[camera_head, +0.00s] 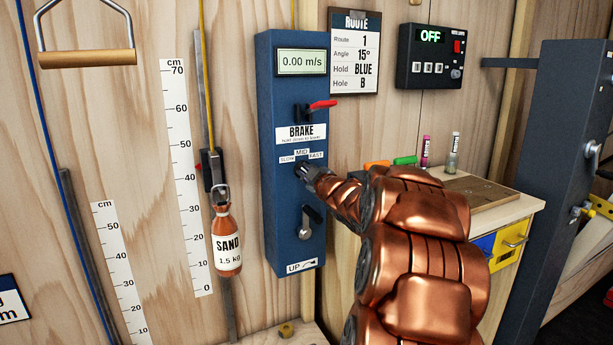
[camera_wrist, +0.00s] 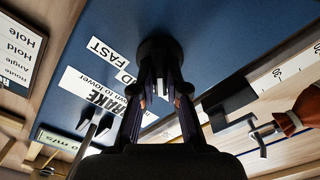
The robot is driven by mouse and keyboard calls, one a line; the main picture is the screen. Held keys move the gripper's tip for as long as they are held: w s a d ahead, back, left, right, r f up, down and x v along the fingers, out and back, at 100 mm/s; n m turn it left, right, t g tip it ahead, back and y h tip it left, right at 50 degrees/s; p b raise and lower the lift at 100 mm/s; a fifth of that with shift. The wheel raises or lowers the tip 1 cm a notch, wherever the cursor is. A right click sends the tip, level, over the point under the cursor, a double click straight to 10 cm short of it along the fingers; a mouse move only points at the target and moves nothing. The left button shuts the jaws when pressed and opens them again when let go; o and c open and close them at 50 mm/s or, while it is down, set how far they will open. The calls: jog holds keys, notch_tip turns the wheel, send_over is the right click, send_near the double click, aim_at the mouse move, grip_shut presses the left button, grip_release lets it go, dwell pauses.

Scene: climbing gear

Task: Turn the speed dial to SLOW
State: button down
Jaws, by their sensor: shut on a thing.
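The speed dial is a small black knob on the blue control panel (camera_head: 285,95), under the labels SLOW, MID and FAST (camera_head: 302,154). The FAST label (camera_wrist: 100,48) shows beside the dial there; the SLOW label is hidden behind my fingers.
A red brake lever (camera_head: 322,104) is above the dial and a grey crank handle (camera_head: 306,225) below it. The display (camera_head: 301,61) reads 0.00 m/s. A sand bottle (camera_head: 226,240) hangs left of the panel. A wooden bench (camera_head: 520,212) stands at right.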

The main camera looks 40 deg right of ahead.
dwell(0.4)
jog(key=c, duration=1.2)
grip_release()
jog(key=v, duration=1.2)
